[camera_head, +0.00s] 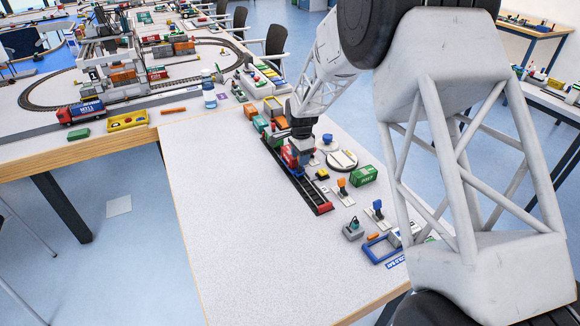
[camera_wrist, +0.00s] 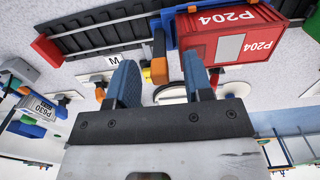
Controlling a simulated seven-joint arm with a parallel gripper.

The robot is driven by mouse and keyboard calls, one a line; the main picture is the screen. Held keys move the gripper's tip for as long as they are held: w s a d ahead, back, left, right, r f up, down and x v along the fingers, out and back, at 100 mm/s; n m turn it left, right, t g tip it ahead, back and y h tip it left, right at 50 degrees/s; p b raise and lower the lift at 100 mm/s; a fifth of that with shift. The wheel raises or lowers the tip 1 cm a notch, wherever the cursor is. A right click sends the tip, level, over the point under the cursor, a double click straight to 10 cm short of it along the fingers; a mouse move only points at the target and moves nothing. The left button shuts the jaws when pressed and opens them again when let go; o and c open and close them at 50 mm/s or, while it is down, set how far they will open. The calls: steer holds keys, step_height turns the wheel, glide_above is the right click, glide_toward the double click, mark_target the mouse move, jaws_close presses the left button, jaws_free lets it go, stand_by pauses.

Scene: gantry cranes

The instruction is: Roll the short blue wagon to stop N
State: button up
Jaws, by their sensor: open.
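A dark track (camera_head: 305,190) runs along the near table and ends in a red buffer, which also shows in the wrist view (camera_wrist: 46,50). A blue wagon (camera_wrist: 168,20) stands on the track in the wrist view, with a red container marked P204 (camera_wrist: 228,32) on or against it. The red container also shows below my gripper in the head view (camera_head: 290,157). My gripper (camera_wrist: 160,66) is open, its fingers apart beside the wagon's end, with an orange-and-black part (camera_wrist: 159,68) beyond them. A label M (camera_wrist: 114,60) lies beside the track. I cannot make out a label N.
Several wagons or containers lie beyond my gripper. The table left of the track is clear.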

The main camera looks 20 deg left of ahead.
steer(key=shift+r, duration=3.35)
steer(key=shift+d+r, duration=0.25)
steer(key=s+d+r+n, duration=0.1)
steer(key=s+d+r, duration=0.5)
steer(key=d, duration=0.3)
steer(key=s+d+r+n+t, duration=0.1)
steer(key=s+d+r+n, duration=0.1)
steer(key=s+d+r, duration=0.45)
steer(key=s+d+r+n, duration=0.1)
steer(key=s+d+r, duration=0.5)
steer(key=d, duration=0.5)
steer(key=s+d+n, duration=0.1)
steer(key=s+d, duration=0.4)
steer(key=s, duration=0.4)
steer(key=s+d+n+t, duration=0.1)
steer(key=s+d, duration=0.4)
steer(key=s, duration=0.5)
steer(key=s+d+r+n, duration=0.1)
steer(key=s+d+n, duration=0.1)
steer(key=s+d, duration=0.4)
steer(key=s, duration=0.3)
steer(key=shift+s+n+t, duration=0.3)
steer(key=shift+s+n, duration=0.1)
